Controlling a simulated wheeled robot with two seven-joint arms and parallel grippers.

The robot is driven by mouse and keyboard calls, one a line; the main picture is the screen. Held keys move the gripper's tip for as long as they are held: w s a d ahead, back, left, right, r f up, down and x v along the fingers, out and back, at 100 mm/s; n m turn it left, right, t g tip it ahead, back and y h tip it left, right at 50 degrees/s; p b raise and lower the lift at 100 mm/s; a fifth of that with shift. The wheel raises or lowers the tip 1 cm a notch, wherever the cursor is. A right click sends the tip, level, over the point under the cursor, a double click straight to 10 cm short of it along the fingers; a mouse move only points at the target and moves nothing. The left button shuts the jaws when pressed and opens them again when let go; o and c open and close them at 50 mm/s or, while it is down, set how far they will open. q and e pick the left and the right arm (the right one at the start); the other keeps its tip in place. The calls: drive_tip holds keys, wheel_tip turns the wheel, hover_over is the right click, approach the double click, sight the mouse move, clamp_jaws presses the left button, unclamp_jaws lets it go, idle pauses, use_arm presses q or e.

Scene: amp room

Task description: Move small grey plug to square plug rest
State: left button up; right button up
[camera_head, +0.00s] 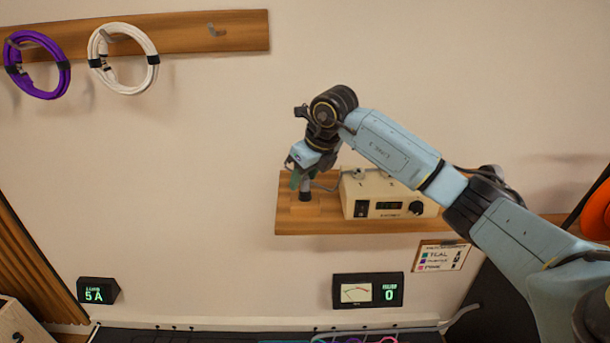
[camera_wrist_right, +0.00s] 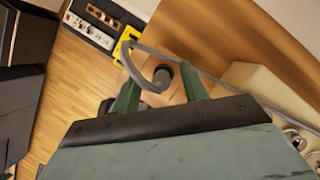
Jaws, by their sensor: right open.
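The small grey plug (camera_head: 305,190) stands upright at a small square wooden block (camera_head: 300,208), which looks like the square plug rest, on the left end of the wall shelf. In the right wrist view the plug (camera_wrist_right: 163,76) shows its dark round top, with a grey cable curving off it. My right gripper (camera_head: 300,179) is over the block, pointing down. Its green fingers (camera_wrist_right: 160,76) are open, one on each side of the plug. I cannot tell whether they touch it. The plug's lower end is partly hidden. My left gripper is out of view.
A cream power supply (camera_head: 388,195) sits right of the block on the wooden shelf (camera_head: 350,226). My right arm crosses in front of it. Coiled purple (camera_head: 36,64) and white (camera_head: 123,58) cables hang upper left. A meter panel (camera_head: 367,290) is below the shelf.

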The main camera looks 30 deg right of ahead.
drive_tip(key=v, duration=1.3)
drive_tip(key=shift+s+r, duration=0.1)
